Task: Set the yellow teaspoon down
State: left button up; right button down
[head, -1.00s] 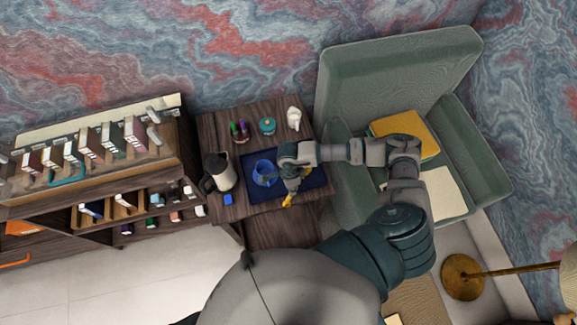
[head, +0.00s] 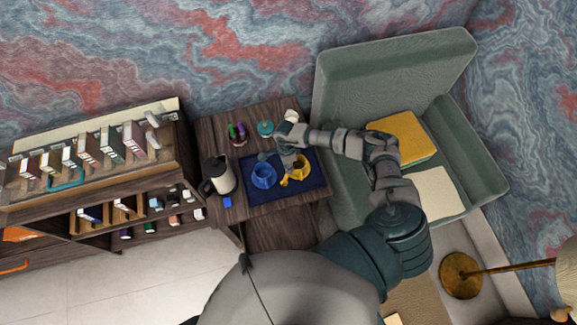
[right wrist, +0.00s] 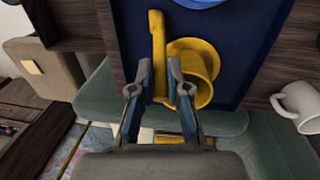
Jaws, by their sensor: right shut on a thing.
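The yellow teaspoon (right wrist: 158,45) shows in the right wrist view, its lower part between my right gripper's fingertips (right wrist: 160,92). My right gripper is shut on it. The spoon lies across the view of the dark blue mat (right wrist: 232,75); I cannot tell whether it touches the mat. A yellow cup (right wrist: 207,62) is close beside the spoon. My left gripper is not in view.
A blue cup (head: 263,176) stands on the mat left of the yellow one. A jug (head: 218,175), a small blue block (head: 228,201), a teal pot (head: 265,128) and a white mug (right wrist: 298,103) surround the mat. A green armchair (head: 337,110) is to the right.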

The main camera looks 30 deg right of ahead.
jog(key=shift+a+f, duration=0.1)
jog(key=shift+a, duration=0.1)
jog(key=c, duration=1.1)
grip_release()
jog(key=shift+c, duration=0.2)
jog(key=shift+d, duration=0.15)
jog(key=shift+d, duration=0.1)
jog(key=shift+r, duration=0.2)
notch_tip(320, 180, up, 12)
jog(key=w, duration=0.1)
jog(key=shift+w+d+f, duration=0.15)
jog(key=shift+w, duration=0.15)
